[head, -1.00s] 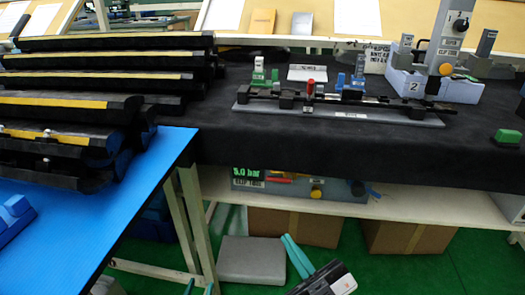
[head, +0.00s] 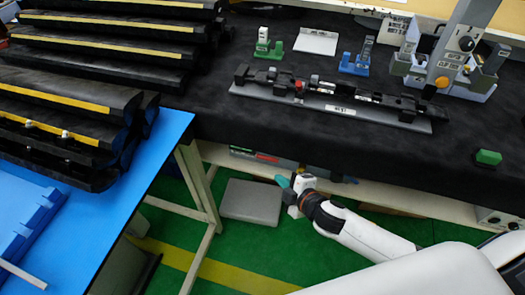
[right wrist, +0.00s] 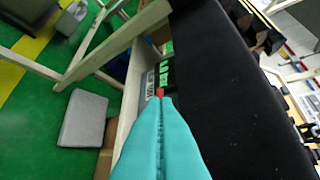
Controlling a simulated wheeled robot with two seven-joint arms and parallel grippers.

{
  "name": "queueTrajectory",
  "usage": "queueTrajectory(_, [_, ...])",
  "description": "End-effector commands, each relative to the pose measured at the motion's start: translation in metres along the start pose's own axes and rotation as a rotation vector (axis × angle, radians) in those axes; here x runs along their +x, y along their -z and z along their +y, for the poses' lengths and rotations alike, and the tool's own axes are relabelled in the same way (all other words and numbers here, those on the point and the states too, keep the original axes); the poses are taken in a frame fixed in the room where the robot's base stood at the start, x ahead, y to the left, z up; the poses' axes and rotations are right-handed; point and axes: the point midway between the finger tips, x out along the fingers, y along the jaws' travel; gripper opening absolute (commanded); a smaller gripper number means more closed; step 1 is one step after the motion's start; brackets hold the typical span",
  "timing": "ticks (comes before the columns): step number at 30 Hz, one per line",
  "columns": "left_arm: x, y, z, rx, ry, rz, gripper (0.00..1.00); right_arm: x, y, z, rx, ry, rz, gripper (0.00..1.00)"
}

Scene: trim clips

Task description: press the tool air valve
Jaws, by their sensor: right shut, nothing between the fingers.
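The tool air unit is a grey box (head: 283,162) on the shelf under the black-topped bench, mostly hidden by the bench edge and my right arm in the head view. Whether the tips touch the red part I cannot tell. My left gripper is out of view.
The bench's black cloth edge (head: 330,140) overhangs close above my right gripper. A grey block (head: 251,201) stands on the green floor. A blue table (head: 80,220) with stacked dark trim parts is at the left. A clip fixture (head: 335,105) lies on the bench.

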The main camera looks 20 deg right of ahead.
Motion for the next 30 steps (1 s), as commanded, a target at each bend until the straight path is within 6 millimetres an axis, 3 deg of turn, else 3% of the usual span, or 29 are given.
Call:
queueTrajectory(14, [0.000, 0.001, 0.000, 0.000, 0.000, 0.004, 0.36, 0.009, 0.001, 0.000, -0.002, 0.001, 0.002, 0.00])
queueTrajectory(28, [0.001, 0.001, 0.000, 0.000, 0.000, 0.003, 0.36, 0.102, 0.000, -0.001, -0.001, 0.002, 0.001, 0.00])
queueTrajectory(30, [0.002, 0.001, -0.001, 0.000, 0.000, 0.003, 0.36, 0.110, 0.010, 0.000, -0.003, 0.000, 0.004, 0.00])
